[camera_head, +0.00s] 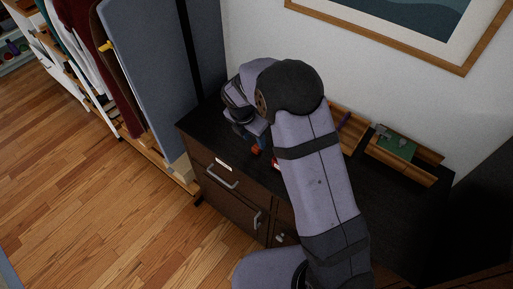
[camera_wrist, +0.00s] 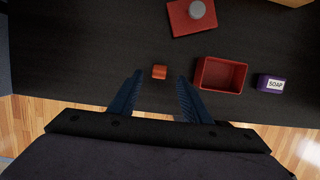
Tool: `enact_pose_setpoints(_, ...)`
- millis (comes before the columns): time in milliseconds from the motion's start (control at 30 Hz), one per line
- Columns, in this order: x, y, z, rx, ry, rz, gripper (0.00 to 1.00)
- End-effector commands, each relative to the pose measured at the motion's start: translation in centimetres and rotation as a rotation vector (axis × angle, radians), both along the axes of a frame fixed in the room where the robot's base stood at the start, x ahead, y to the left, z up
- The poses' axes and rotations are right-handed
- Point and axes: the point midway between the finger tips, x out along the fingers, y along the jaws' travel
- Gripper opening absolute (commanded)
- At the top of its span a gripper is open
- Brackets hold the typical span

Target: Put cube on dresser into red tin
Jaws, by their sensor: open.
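A small orange-red cube (camera_wrist: 159,71) lies on the dark dresser top (camera_wrist: 90,45) in the wrist view, between and slightly beyond my open fingertips. My gripper (camera_wrist: 160,79) is empty, with one blue finger to each side of the cube's line; I cannot tell its height. In the head view the cube (camera_head: 255,149) shows just beside my gripper (camera_head: 250,138). An open, empty red tin (camera_wrist: 221,75) sits right of the cube, beyond my right finger. In the head view my arm hides most of the tin.
A purple soap box (camera_wrist: 271,84) stands right of the tin. A red block with a grey round top (camera_wrist: 191,17) lies farther back. Wooden trays (camera_head: 400,165) stand along the wall at right. The dresser's front edge is close to the cube.

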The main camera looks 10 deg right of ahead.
Motion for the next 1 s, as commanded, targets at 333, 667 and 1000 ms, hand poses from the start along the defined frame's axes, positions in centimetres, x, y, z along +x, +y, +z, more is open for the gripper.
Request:
enact_pose_setpoints(333,0.3,-0.3,-1.9,-0.001,0.001,-0.001,0.44)
enact_pose_setpoints(667,0.9,-0.8,-4.9,0.0,-0.001,0.0,0.44)
enact_pose_setpoints(1000,0.9,-0.8,-5.0,0.0,-0.001,0.0,0.27)
